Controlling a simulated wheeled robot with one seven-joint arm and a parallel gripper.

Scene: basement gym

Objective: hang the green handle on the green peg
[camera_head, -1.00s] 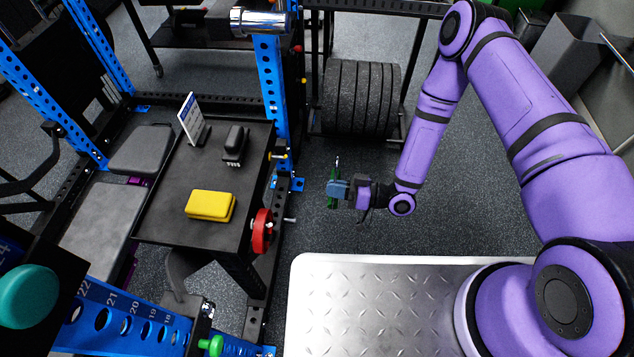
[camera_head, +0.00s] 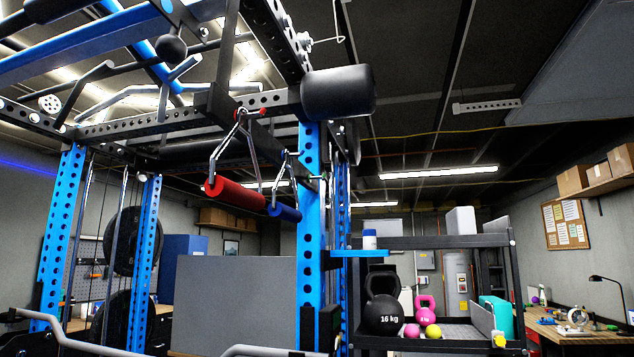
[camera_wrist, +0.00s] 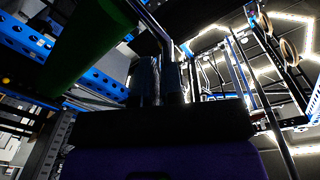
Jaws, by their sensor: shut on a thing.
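The green handle (camera_wrist: 88,42) fills the upper left of the wrist view, close to the camera. A thin metal bar runs from it to my gripper (camera_wrist: 158,82), whose two fingers are close together on it. The handle hangs clear, with no peg seen touching it. My gripper and the green handle are outside the head view. I cannot make out the green peg in either view now. A red handle (camera_head: 235,193) and a blue handle (camera_head: 284,211) hang by metal frames from the rack in the head view.
The blue rack upright (camera_head: 311,240) and a black padded roller (camera_head: 338,93) stand near the hanging handles. A shelf at right holds a black kettlebell (camera_head: 383,312) and a pink kettlebell (camera_head: 426,306). Black overhead beams cross the upper left.

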